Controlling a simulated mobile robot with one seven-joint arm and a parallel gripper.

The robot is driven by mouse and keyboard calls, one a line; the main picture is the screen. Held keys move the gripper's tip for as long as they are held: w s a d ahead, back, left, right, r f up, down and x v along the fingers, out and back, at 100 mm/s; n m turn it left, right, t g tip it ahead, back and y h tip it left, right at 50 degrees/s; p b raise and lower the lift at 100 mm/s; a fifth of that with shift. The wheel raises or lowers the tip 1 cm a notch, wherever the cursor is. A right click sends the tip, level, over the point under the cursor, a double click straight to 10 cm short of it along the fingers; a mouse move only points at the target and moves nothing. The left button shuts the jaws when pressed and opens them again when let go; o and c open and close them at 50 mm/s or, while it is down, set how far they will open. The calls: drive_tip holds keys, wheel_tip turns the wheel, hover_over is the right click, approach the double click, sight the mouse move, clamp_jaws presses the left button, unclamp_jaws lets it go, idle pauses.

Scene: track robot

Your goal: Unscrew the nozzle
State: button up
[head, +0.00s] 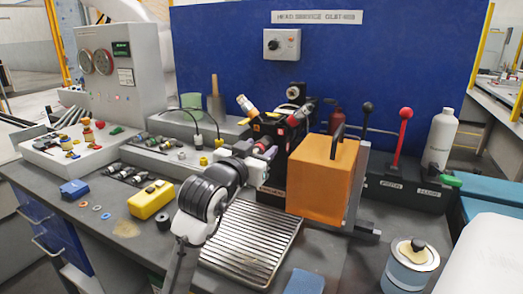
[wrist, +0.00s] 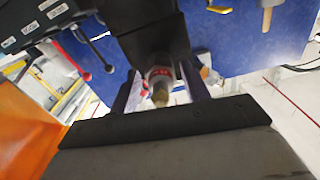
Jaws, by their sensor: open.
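The nozzle (wrist: 160,84) shows in the wrist view as a small grey and red piece with a brass-coloured tip, extending from a black block (wrist: 152,38). My gripper (wrist: 160,92) is open, with one finger on each side of the nozzle. A gap seems to show beside the nozzle, but contact is hard to tell. In the head view my gripper (head: 266,151) is at the left side of the black machine (head: 297,142). The nozzle between the fingers cannot be made out there. Other coloured-tip pieces (head: 247,105) stick out of the machine higher up.
An orange box (head: 322,178) stands right of the machine. A ribbed metal tray (head: 249,243) lies in front. Levers with a red knob (head: 405,114) and a black knob stand right. A yellow case (head: 151,199) and small fittings lie left. A blue panel (head: 400,60) rises behind.

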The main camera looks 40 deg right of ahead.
drive_tip(key=m+b, duration=0.3)
drive_tip(key=m, duration=0.3)
drive_tip(key=shift+f, duration=0.15)
drive_tip(key=m+b, duration=0.1)
drive_tip(key=m, duration=0.4)
drive_tip(key=shift+b, duration=0.3)
idle(0.4)
drive_tip(key=c, duration=1)
drive_tip(key=shift+r, duration=0.2)
